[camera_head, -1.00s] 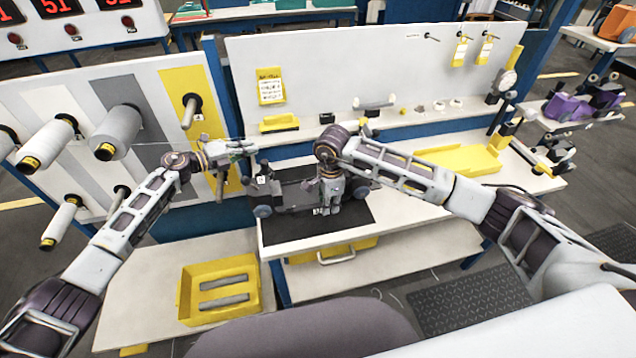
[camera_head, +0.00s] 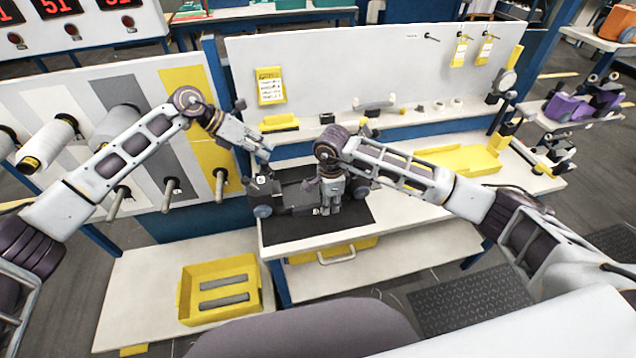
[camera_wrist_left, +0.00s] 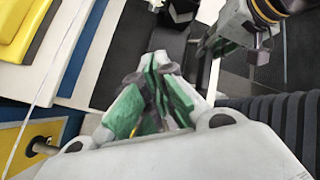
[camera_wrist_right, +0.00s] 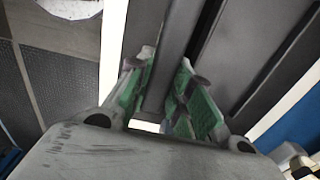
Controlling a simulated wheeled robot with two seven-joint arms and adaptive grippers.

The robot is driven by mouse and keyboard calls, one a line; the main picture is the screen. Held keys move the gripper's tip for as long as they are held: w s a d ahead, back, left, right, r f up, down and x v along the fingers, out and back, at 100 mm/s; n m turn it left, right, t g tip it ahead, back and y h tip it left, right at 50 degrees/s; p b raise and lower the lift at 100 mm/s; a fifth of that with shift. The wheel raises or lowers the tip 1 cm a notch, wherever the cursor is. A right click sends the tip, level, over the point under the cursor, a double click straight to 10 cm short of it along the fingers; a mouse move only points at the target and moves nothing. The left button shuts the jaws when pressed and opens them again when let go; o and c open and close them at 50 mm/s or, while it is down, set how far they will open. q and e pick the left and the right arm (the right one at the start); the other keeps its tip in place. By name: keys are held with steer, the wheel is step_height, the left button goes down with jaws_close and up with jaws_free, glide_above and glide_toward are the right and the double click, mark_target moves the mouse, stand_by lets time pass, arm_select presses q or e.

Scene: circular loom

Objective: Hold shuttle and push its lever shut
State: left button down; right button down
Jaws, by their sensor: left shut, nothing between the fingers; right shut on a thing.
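The dark grey shuttle (camera_head: 296,196) lies on the black mat (camera_head: 347,222), its left end a wheeled block with a small white mark. My right gripper (camera_head: 328,206) points down and is shut on the shuttle's middle. In the right wrist view the shuttle's dark bar (camera_wrist_right: 178,35) runs between its green-padded fingers (camera_wrist_right: 165,105). My left gripper (camera_head: 266,155) is shut and empty, just above the shuttle's left end. In the left wrist view its fingertips (camera_wrist_left: 158,68) are together, with a dark part of the shuttle (camera_wrist_left: 163,45) beyond. I cannot clearly make out the lever.
A yellow tray with grey bars (camera_head: 182,290) stands on the lower shelf at left. Thread spools (camera_head: 115,125) stick out of the left panel. The mat's front is clear.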

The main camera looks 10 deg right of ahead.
arm_select(q)
steer(key=s+a+r+m+y, duration=0.2)
steer(key=s+a+m+y, duration=0.2)
steer(key=a+m+y, duration=0.3)
steer(key=shift+s+a+y, duration=0.4)
steer(key=shift+a+y, duration=0.5)
steer(key=shift+a, duration=0.35)
steer(key=shift+f, duration=0.15)
